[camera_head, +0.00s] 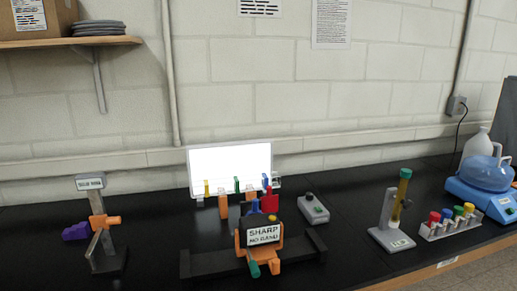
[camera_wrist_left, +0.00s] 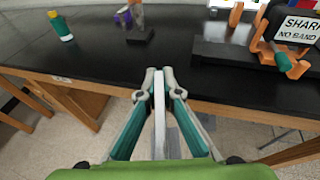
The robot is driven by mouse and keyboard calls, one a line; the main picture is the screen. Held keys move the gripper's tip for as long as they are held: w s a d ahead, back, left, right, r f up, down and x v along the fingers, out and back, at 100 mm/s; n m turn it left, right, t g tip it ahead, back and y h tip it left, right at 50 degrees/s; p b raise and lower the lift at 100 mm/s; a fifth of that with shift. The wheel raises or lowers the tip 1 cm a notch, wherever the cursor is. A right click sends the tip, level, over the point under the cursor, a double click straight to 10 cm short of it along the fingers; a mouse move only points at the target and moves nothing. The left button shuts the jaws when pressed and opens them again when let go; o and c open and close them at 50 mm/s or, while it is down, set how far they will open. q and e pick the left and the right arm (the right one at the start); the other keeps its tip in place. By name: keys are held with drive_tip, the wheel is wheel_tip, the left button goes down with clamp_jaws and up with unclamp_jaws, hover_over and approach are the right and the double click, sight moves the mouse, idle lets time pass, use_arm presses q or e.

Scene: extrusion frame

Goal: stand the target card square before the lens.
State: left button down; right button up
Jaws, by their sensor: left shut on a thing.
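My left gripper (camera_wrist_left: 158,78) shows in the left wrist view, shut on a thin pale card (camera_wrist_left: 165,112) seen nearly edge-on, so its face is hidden. It holds the card in front of the black bench's near edge, apart from the fixtures. In the head view, an orange holder (camera_head: 274,267) on a dark rail carries a sign (camera_head: 263,234) reading "SHARP NO BAND". More orange holders (camera_head: 224,206) stand behind it, before a bright white panel (camera_head: 230,157). I cannot make out the lens for certain. Neither gripper shows in the head view.
A labelled stand with an orange clamp (camera_head: 104,221) and a purple block (camera_head: 76,231) are at left. A grey box (camera_head: 314,208), a tube stand (camera_head: 392,238) and a rack (camera_head: 452,226) are at right. A green bottle (camera_wrist_left: 60,25) stands at the bench's left.

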use_arm(q)
drive_tip(key=shift+s+f+h, duration=0.1)
drive_tip(key=shift+f+h, duration=0.05)
drive_tip(key=shift+h, duration=0.15)
drive_tip(key=n+g+y, duration=0.2)
drive_tip(key=y, duration=0.1)
drive_tip(key=n+g+y, duration=0.1)
drive_tip(key=n, duration=0.1)
drive_tip(key=shift+d+r+g+y, duration=0.1)
drive_tip(key=shift+r+g+y, duration=0.15)
drive_tip(key=shift+g+y, duration=0.05)
drive_tip(key=shift+f, duration=0.2)
